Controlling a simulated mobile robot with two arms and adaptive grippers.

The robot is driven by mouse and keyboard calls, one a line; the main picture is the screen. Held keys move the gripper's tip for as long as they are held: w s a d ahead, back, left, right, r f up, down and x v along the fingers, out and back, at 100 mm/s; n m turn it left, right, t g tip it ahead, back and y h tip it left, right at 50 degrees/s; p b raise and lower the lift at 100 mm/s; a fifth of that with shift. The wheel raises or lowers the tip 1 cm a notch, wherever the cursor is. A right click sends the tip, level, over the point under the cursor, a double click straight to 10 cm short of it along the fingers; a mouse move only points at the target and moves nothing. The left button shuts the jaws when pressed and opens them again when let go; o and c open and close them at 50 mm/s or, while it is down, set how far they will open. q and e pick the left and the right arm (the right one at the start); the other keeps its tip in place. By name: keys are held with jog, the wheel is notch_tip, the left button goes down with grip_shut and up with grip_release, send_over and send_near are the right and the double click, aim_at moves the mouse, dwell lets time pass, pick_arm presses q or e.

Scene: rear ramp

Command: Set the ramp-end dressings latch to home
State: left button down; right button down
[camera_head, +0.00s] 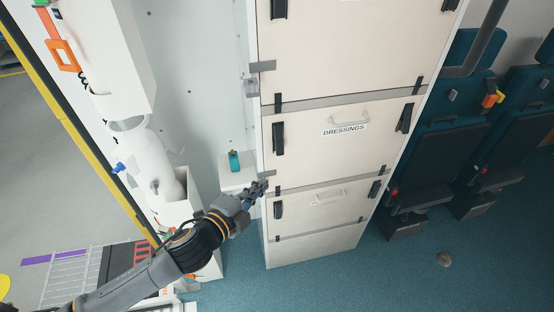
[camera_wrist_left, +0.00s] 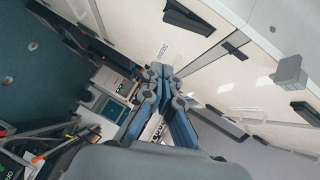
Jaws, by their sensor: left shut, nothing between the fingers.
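The dressings front (camera_head: 340,150) is a cream panel with a "DRESSINGS" label and a pale handle, in the middle of the cabinet in the head view. It has a black latch near its left edge (camera_head: 278,138) and another black latch near its right edge (camera_head: 405,118). Both lie roughly upright; which one is at the ramp end I cannot tell. My left gripper (camera_head: 262,187) is shut and empty, at the cabinet's left edge, below the left latch and apart from it. The wrist view shows its closed fingers (camera_wrist_left: 165,92) beside cream panels. My right gripper is out of view.
A lower panel (camera_head: 325,197) has its own black latches. A white box (camera_head: 238,172) with a teal item stands left of the gripper. Dark teal seats (camera_head: 430,145) are to the right. Blue floor (camera_head: 400,270) is open in front.

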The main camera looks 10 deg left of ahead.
pick_arm(q)
jog(key=p, duration=0.3)
send_near(279, 140)
jog(key=shift+w+d+f, duration=2.05)
jog(key=shift+w+f, duration=0.1)
jog(key=shift+f, duration=0.75)
